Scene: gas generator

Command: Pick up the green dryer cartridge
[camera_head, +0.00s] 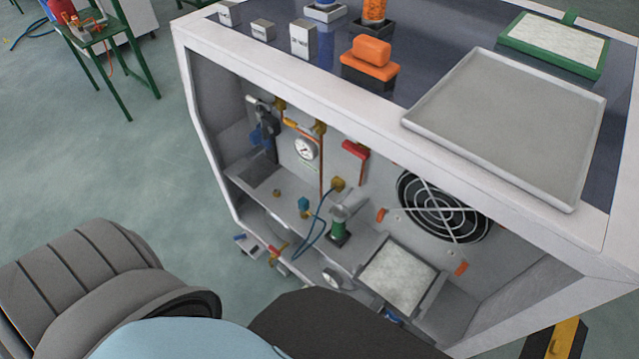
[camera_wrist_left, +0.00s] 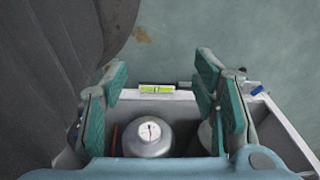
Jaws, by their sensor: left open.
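Below and between the fingers is a grey round vessel (camera_wrist_left: 148,138) with a dial on top, inside a grey box-like frame. I cannot make out the green cartridge in the wrist view. In the head view my arm covers the bottom, and neither gripper shows there.
A gauge (camera_head: 305,149), copper pipes, a blue hose and a red part (camera_head: 355,160) crowd the cabinet's back panel beside a fan (camera_head: 443,207). A whitish panel (camera_head: 398,277) lies right of the cartridge. An empty grey tray (camera_head: 510,125) is on the cabinet top.

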